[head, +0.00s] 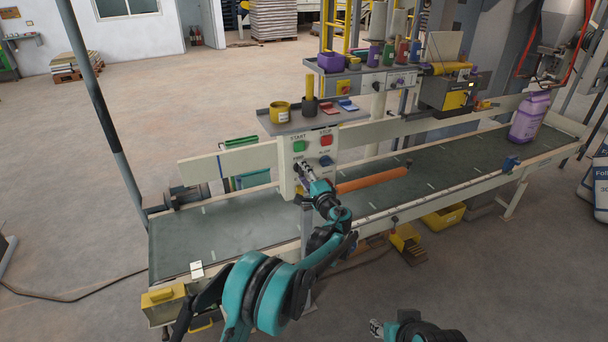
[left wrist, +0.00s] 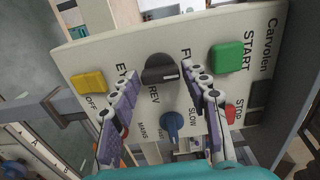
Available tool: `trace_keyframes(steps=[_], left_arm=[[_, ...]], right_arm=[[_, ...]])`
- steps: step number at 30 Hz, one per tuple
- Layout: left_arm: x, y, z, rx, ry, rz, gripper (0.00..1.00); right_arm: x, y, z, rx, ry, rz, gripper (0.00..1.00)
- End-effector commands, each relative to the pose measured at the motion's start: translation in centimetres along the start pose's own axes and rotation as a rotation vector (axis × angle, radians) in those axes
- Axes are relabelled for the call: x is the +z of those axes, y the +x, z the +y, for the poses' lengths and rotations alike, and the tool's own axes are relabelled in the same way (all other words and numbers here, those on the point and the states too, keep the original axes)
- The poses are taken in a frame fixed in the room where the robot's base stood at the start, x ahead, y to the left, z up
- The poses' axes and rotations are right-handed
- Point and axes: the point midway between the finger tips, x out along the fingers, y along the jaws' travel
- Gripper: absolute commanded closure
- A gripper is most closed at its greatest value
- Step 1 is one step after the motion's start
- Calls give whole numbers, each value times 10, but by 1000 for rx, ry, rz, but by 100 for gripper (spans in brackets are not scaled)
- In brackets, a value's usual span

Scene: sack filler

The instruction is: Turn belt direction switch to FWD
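The belt direction switch is a black knob (left wrist: 160,69) on a cream control panel (left wrist: 100,58), with a REV label beside it and a partly covered label starting with F. A pale mark shows on the knob's lower right in the left wrist view. My left gripper (left wrist: 160,74) is open, its purple-padded fingers on either side of the knob; contact cannot be told. In the head view my left gripper (head: 304,171) is at the panel (head: 312,151) and hides the knob. My right gripper (head: 376,328) is low in the head view, away from the panel.
Near the knob are a green START button (left wrist: 227,57), a red STOP button (left wrist: 232,113), a blue speed knob (left wrist: 171,124) and a yellow button (left wrist: 88,83). A shelf (head: 300,122) with cups sits above the panel. The conveyor belt (head: 235,222) carries a purple sack (head: 529,118).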

Motion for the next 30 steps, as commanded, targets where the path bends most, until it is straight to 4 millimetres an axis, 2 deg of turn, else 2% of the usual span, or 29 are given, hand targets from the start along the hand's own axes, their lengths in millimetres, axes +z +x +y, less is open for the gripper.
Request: trace_keyframes(steps=[9,13,17,24,30], left_arm=[[0,0,0,0,2,0,40],[-1,-9,0,0,2,1,40],[-1,-32,0,0,2,3,40],[-1,-84,0,0,1,3,40],[0,-113,0,0,1,1,40]], right_arm=[[0,0,0,0,0,0,60],[0,0,0,0,0,0,60],[0,0,0,0,0,0,60],[0,0,0,0,0,0,60],[0,0,0,0,0,0,60]])
